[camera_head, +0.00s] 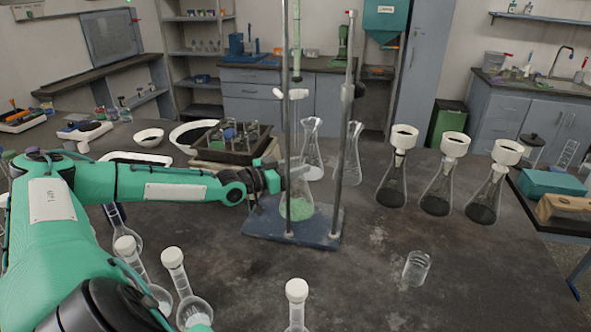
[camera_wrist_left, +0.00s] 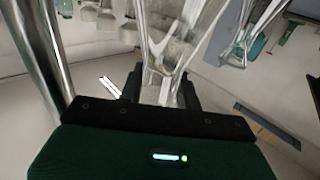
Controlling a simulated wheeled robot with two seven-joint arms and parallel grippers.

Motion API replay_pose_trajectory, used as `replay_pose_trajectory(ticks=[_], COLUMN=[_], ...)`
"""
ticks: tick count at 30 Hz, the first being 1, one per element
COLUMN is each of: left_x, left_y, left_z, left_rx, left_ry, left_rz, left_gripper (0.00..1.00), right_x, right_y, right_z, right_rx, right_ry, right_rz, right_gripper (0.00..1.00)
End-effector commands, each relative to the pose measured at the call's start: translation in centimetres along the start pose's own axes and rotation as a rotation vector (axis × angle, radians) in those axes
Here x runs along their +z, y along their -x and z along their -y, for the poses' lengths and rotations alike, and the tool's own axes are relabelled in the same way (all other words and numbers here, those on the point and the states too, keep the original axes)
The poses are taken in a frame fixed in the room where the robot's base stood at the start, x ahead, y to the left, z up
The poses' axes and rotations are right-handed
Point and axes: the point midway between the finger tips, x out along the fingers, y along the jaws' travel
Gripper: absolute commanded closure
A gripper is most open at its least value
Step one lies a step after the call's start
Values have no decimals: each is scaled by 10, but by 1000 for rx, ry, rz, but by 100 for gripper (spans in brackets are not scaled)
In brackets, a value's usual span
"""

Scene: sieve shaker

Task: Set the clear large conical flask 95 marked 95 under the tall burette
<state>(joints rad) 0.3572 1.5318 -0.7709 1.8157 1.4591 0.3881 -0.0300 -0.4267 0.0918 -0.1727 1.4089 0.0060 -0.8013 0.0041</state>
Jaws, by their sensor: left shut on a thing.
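The tall burette (camera_head: 296,40) with green in it hangs on a stand whose dark blue base plate (camera_head: 262,229) lies on the bench. My left gripper (camera_head: 281,178) is shut on the neck of a clear conical flask (camera_head: 297,203), with green showing low in it. The flask is upright between the stand's two rods, below the burette, at the base plate; I cannot tell whether it touches the plate. No marking 95 is legible. In the left wrist view, clear glass (camera_wrist_left: 165,90) stands between the fingers. My right gripper is not in view.
Metal rods (camera_head: 347,130) stand close beside the flask. Two clear flasks (camera_head: 312,150) (camera_head: 352,155) are behind. Several dark-filled flasks with white funnels (camera_head: 440,190) stand right. White-capped flasks (camera_head: 185,295) are in front, and a small glass beaker (camera_head: 416,268) is at front right.

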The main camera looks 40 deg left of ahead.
Motion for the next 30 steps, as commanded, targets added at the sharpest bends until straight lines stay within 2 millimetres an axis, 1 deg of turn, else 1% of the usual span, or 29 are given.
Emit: replay_pose_trajectory(ticks=[1,3,13,14,16,17,24,27,30], left_x=[6,9,12,13,13,13,13,10,11], left_y=[0,0,0,0,0,0,0,0,8], left_z=[0,0,0,0,0,0,0,0,0], left_rx=[0,0,0,0,0,0,0,0,1], left_ry=[1,-1,0,0,0,0,0,-1,-2], left_rz=[-2,-2,-2,0,0,0,0,-1,2], left_gripper=[100,100,100,60,46,44,44,44,44], right_x=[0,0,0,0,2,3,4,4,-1], right_y=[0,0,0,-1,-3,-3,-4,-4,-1], right_z=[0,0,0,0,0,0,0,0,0], right_rx=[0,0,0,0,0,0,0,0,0], right_ry=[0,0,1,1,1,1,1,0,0], right_rz=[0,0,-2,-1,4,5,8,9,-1], right_gripper=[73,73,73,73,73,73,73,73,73])
